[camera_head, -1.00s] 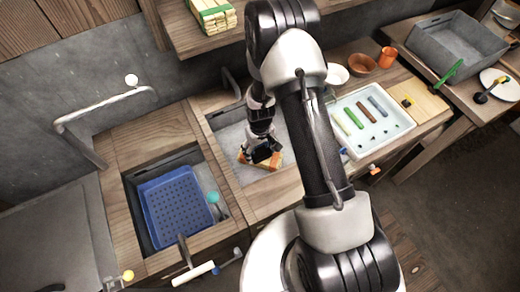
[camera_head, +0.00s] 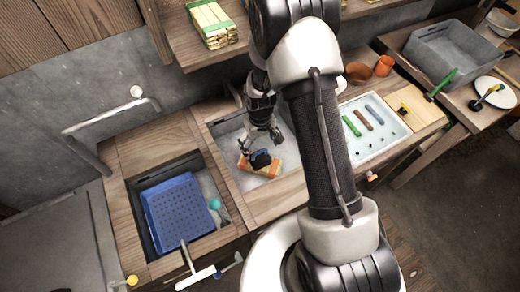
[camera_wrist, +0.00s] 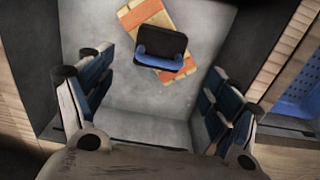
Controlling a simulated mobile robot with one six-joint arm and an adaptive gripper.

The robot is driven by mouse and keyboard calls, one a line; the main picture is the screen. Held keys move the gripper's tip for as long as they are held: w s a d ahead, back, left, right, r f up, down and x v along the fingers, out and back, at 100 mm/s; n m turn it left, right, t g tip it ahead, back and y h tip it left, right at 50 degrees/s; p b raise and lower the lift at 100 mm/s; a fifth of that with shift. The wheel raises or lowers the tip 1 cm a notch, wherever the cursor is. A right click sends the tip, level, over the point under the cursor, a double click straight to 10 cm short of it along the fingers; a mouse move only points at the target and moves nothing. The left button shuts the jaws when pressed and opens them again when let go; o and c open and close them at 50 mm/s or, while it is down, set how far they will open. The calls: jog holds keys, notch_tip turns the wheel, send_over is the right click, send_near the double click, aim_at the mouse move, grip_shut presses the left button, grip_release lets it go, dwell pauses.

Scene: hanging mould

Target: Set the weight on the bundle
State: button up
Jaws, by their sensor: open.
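The weight (camera_head: 260,158) is a dark block with a blue handle. It rests on the bundle (camera_head: 262,170), a flat orange and tan striped bundle lying in a grey basin (camera_head: 229,124). In the wrist view the weight (camera_wrist: 162,58) sits across the middle of the bundle (camera_wrist: 148,17), whose two ends stick out at upper left and lower right. My gripper (camera_head: 262,143) is open and empty, a little above the weight. In the wrist view my gripper's fingers (camera_wrist: 155,92) are spread wide to either side, clear of the handle.
A second basin with a blue perforated tray (camera_head: 178,210) is on the left. A white tray (camera_head: 388,139) with coloured bars is on the right. A shelf with a banded bundle (camera_head: 212,24) hangs above. Grey basin walls stand close around my gripper.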

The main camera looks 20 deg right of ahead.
notch_tip(320, 180, up, 3)
jog(key=shift+r, duration=0.1)
notch_tip(320, 180, up, 9)
notch_tip(320, 180, up, 13)
jog(key=m+t, duration=0.1)
jog(key=t, duration=0.1)
send_over(260, 152)
jog(key=s, duration=0.5)
jog(key=s+r+t, duration=0.1)
jog(key=s+r, duration=0.4)
jog(key=s, duration=0.3)
jog(key=s+r+m+t, duration=0.1)
jog(key=s+r, duration=0.5)
jog(key=s, duration=0.3)
jog(key=shift+t, duration=0.3)
